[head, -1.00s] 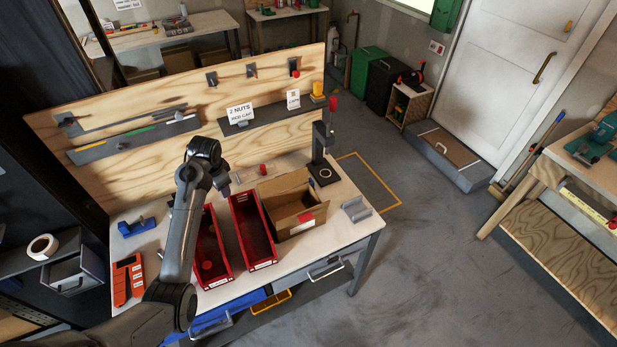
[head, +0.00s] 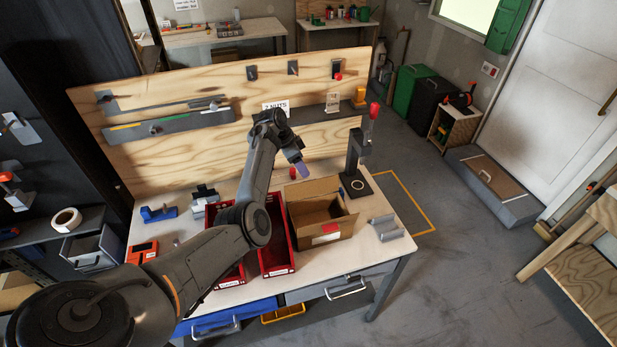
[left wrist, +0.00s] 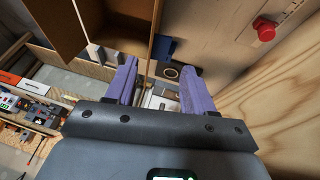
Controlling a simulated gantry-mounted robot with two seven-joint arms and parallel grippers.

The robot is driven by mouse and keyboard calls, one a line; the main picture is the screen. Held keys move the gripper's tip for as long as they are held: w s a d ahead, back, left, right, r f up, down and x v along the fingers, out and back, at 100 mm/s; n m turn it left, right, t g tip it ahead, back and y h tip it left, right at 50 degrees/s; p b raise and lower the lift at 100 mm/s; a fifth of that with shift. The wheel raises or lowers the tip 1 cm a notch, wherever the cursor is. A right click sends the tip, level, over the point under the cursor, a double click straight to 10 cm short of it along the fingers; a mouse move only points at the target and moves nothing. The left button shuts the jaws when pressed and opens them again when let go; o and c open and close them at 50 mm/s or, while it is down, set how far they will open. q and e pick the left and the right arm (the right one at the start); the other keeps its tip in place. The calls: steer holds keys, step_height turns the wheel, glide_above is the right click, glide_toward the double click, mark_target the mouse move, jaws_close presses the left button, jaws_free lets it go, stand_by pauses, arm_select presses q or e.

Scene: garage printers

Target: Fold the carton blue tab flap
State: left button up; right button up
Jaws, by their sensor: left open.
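The open brown carton (head: 346,228) stands on the workbench with a red tab (head: 331,228) on its front side. The carton (left wrist: 65,22) shows there at the top left, with a raised flap (left wrist: 137,22) and a blue tab (left wrist: 163,48) at the flap's edge, just beyond the fingers. My right gripper is out of view.
Red bins (head: 275,252) stand left of the carton, partly behind my left arm. A black press with a red knob (head: 357,165) stands at the carton's back right. A grey bracket (head: 386,228) lies to its right. A plywood backboard (head: 180,165) rises behind the bench.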

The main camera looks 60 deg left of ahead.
mark_target(311, 186)
arm_select(q)
steer(key=shift+x, duration=2.8)
steer(key=shift+c, duration=0.4)
jaws_close()
